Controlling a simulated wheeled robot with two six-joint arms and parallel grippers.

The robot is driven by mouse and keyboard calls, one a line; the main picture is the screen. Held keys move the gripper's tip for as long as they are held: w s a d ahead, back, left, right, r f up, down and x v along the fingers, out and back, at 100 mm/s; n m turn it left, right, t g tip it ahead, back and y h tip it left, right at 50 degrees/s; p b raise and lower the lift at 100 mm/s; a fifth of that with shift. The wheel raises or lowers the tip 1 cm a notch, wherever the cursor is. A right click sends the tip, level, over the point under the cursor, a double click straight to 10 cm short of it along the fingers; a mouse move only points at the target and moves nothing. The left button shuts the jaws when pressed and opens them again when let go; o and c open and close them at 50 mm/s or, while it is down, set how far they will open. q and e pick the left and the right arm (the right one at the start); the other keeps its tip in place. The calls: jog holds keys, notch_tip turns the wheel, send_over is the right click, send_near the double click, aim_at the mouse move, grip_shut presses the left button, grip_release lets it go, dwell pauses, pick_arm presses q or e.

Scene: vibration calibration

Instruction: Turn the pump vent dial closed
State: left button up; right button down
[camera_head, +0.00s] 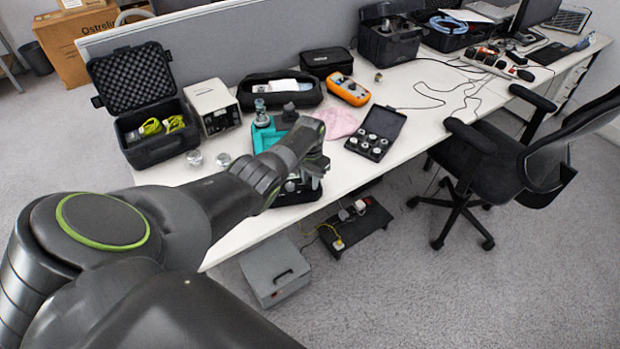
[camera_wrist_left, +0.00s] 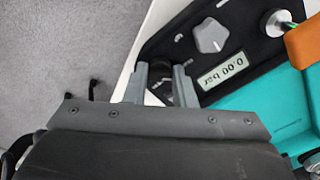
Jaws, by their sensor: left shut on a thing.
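The teal pump (camera_head: 266,137) stands on the white desk, partly hidden behind my left arm. In the left wrist view the pump (camera_wrist_left: 262,96) has a black panel with a grey pointer dial (camera_wrist_left: 211,36) and a display (camera_wrist_left: 223,70) reading 0.00 bar. My left gripper (camera_wrist_left: 160,82) is at the panel's near edge, its fingers on either side of a small dark round knob (camera_wrist_left: 158,69), shut on it. This looks like the vent dial; its marking and angle are too hidden to read. The left gripper (camera_head: 312,172) also shows in the head view. My right gripper is out of view.
A pink cloth (camera_head: 338,122), an open case of small fittings (camera_head: 377,133), an orange meter (camera_head: 348,89) and a white box unit (camera_head: 212,107) lie around the pump. A black chair (camera_head: 500,150) stands right of the desk. A grey box (camera_head: 276,272) is on the floor.

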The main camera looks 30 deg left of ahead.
aim_at(310, 181)
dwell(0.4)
pick_arm(q)
jog(key=o, duration=1)
jog(key=shift+r, duration=0.15)
jog(key=shift+r, duration=0.3)
notch_tip(310, 181, up, 5)
jog(key=shift+f+p, duration=0.1)
jog(key=shift+p, duration=0.75)
notch_tip(310, 181, up, 12)
jog(key=shift+b, duration=0.4)
jog(key=shift+f, duration=0.1)
